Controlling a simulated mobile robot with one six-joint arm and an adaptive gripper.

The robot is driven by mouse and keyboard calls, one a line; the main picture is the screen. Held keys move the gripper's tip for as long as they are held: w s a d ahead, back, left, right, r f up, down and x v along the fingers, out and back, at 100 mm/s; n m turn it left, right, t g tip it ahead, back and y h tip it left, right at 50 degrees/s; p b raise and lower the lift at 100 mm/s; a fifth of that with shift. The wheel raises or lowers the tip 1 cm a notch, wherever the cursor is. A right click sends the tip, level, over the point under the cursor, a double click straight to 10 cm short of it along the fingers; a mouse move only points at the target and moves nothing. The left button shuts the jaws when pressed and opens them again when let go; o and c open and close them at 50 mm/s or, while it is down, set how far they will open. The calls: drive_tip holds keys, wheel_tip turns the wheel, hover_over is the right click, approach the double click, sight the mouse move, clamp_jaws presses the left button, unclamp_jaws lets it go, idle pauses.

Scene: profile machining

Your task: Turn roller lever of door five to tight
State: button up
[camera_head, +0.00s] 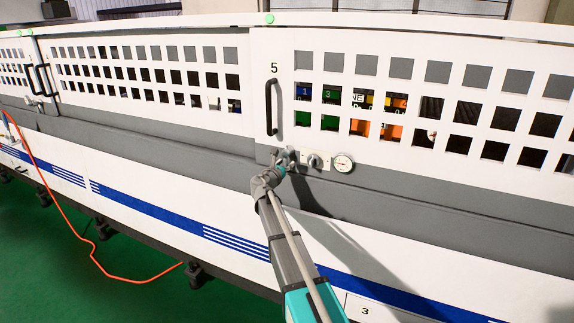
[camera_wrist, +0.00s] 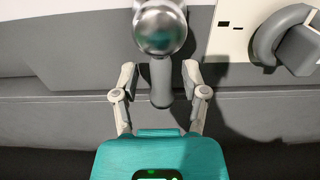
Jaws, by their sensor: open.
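Door five (camera_head: 262,95) is the white panel with square holes, a black handle (camera_head: 271,107) and the number 5. The roller lever shows in the wrist view as a shiny metal knob (camera_wrist: 160,28) with a grey stem (camera_wrist: 160,83) pointing down. My gripper (camera_wrist: 160,76) is open, with one finger on each side of the stem; gaps show between the fingers and the stem. In the head view my gripper (camera_head: 285,160) is at the lower left of door five, where it hides most of the lever.
Right of the lever is a grey rotary knob (camera_head: 313,161), also in the wrist view (camera_wrist: 288,40), then a round gauge (camera_head: 343,163). Coloured numbered blocks (camera_head: 330,96) show behind the holes. An orange cable (camera_head: 75,240) hangs to the green floor at left.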

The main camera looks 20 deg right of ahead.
drive_tip(key=v, duration=1.2)
idle(0.4)
drive_tip(key=s+d+f+m+g+y+p, duration=0.1)
drive_tip(key=s+f+m+g+y+p, duration=0.2)
drive_tip(key=s+m, duration=0.5)
drive_tip(key=s+d+f+m+g+y+p, duration=0.1)
drive_tip(key=s+d+f+m+g+p, duration=0.1)
drive_tip(key=s+f+m+g, duration=0.45)
drive_tip(key=s+a+m+g+y+p, duration=0.2)
drive_tip(key=s+a+m+y, duration=0.2)
drive_tip(key=s, duration=0.5)
drive_tip(key=s+a+m+g+y+p, duration=0.1)
drive_tip(key=s+a+m+y, duration=0.3)
drive_tip(key=s+m, duration=0.5)
drive_tip(key=shift+a+g+p, duration=0.35)
drive_tip(key=shift+a+p, duration=0.25)
drive_tip(key=shift+a, duration=0.25)
drive_tip(key=shift+s, duration=0.1)
